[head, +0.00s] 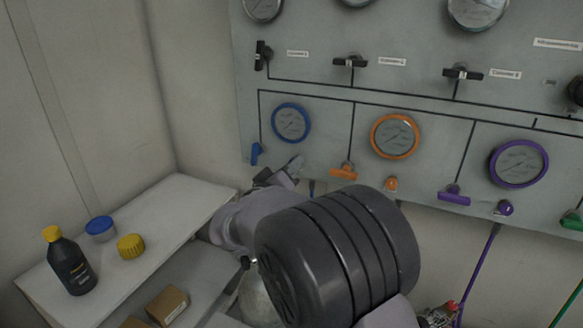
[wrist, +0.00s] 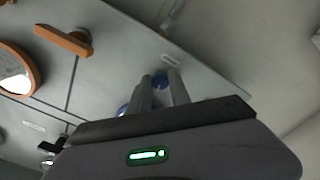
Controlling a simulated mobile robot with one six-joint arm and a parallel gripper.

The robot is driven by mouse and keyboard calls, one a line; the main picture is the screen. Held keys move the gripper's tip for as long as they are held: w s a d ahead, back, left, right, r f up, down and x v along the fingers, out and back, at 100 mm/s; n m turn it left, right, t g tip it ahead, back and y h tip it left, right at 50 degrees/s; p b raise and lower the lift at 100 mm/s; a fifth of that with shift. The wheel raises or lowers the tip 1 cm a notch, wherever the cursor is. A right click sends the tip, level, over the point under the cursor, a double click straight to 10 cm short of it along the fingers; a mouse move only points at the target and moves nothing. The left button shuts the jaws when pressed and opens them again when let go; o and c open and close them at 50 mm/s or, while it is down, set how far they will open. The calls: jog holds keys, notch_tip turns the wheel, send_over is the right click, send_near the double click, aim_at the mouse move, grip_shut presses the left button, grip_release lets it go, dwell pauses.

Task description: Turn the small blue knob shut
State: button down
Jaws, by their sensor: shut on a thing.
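The small blue knob (wrist: 160,81) shows in the wrist view as a patch of blue between the fingertips of my gripper (wrist: 162,80). My gripper is shut on it. In the head view my gripper (head: 293,165) is at the panel's lower edge, under the blue-rimmed gauge (head: 291,123). There the small knob is hidden behind the gripper and cannot be seen. A separate blue lever handle (head: 256,153) is just left of the gripper. How far the small knob is turned cannot be told.
To the right on the grey panel (head: 330,110) are an orange lever (head: 343,172), a small orange knob (head: 391,184), a purple lever (head: 453,195) and a small purple knob (head: 504,208). A shelf (head: 190,200) at left carries a black bottle (head: 70,265) and two round pieces.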

jog(key=shift+m, duration=0.8)
jog(key=c, duration=1.2)
grip_release()
jog(key=p+v, duration=0.3)
jog(key=v, duration=1.4)
jog(key=shift+s+a+p, duration=0.1)
jog(key=shift+s+p, duration=0.1)
jog(key=shift+p, duration=0.15)
